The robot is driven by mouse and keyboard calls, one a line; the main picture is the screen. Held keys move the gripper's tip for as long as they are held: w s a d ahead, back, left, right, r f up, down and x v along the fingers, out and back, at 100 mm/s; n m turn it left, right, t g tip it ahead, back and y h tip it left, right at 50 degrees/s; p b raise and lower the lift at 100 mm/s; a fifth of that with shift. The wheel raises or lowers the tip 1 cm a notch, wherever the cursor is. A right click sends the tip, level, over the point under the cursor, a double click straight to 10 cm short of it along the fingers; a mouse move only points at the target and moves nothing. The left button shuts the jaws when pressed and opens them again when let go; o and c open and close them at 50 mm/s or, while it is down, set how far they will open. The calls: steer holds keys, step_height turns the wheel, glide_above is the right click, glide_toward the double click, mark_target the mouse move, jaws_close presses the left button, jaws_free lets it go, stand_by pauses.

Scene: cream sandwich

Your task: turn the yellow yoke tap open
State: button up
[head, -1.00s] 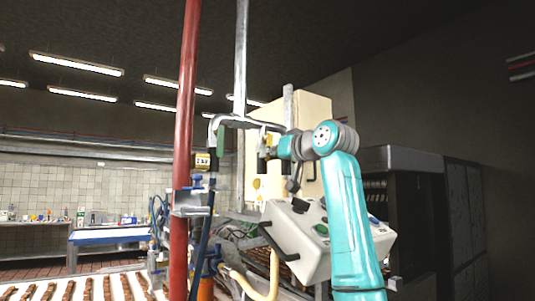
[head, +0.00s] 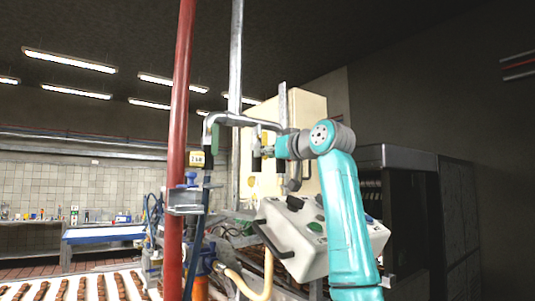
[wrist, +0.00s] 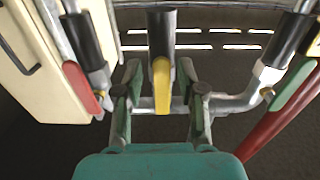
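The yellow tap handle (wrist: 161,86) hangs below a black-sleeved pipe in the middle of the wrist view. My gripper (wrist: 160,72) is open, with one finger on each side of the handle and a visible gap on both sides. In the head view my gripper (head: 266,148) is at the pipe manifold (head: 232,118), and its fingers and the yellow handle are too small to make out clearly. A red tap handle (wrist: 82,87) is to the left and a green one (wrist: 296,99) to the right in the wrist view.
A red upright pole (head: 177,130) stands left of the manifold. A cream cabinet (head: 308,112) is behind my gripper, and a white control box (head: 290,240) is below it. A grey pipe (wrist: 230,103) runs across behind the fingers.

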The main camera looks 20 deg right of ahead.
steer(key=shift+s, duration=0.15)
steer(key=v, duration=1.1)
steer(key=shift+s, duration=0.3)
steer(key=shift+d, duration=0.15)
